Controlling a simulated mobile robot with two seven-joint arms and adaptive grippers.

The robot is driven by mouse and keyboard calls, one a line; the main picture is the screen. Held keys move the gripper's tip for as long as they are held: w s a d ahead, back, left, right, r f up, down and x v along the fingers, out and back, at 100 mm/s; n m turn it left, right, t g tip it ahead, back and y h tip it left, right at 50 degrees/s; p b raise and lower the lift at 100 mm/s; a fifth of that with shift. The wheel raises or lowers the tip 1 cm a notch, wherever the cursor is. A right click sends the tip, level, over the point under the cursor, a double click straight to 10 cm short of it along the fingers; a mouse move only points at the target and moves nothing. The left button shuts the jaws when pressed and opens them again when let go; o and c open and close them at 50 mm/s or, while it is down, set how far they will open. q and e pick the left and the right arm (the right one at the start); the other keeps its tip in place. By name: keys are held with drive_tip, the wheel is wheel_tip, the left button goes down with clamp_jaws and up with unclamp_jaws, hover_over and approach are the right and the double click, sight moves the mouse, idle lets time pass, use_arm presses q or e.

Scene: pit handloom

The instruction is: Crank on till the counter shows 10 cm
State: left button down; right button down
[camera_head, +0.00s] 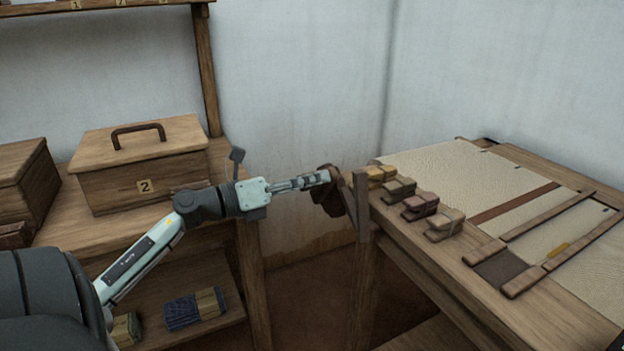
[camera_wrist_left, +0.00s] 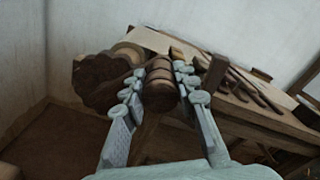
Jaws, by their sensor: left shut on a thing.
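My left gripper (camera_head: 318,178) reaches in from the left to the near-left end of the wooden loom frame (camera_head: 362,215). In the left wrist view its two fingers are closed around a ridged brown wooden handle (camera_wrist_left: 160,84), which lies between the fingertips. Beside the handle is a dark brown lobed wheel (camera_wrist_left: 98,84); it also shows partly behind the gripper in the head view (camera_head: 333,203). I cannot make out a counter or any reading in either view. My right gripper is not in view.
The loom table holds pale cloth (camera_head: 430,160) with a brown stripe, several small wrapped bundles (camera_head: 445,224) along its left edge, and a wooden frame (camera_head: 545,228) lying on top. A bench at left bears a wooden box marked 2 (camera_head: 140,175). Bare floor lies between bench and loom.

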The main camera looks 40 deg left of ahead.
use_arm(q)
drive_tip(key=c, duration=1.2)
unclamp_jaws()
drive_tip(key=shift+s+a, duration=0.15)
drive_tip(key=shift+s, duration=0.1)
drive_tip(key=v, duration=1.1)
drive_tip(key=shift+s, duration=0.25)
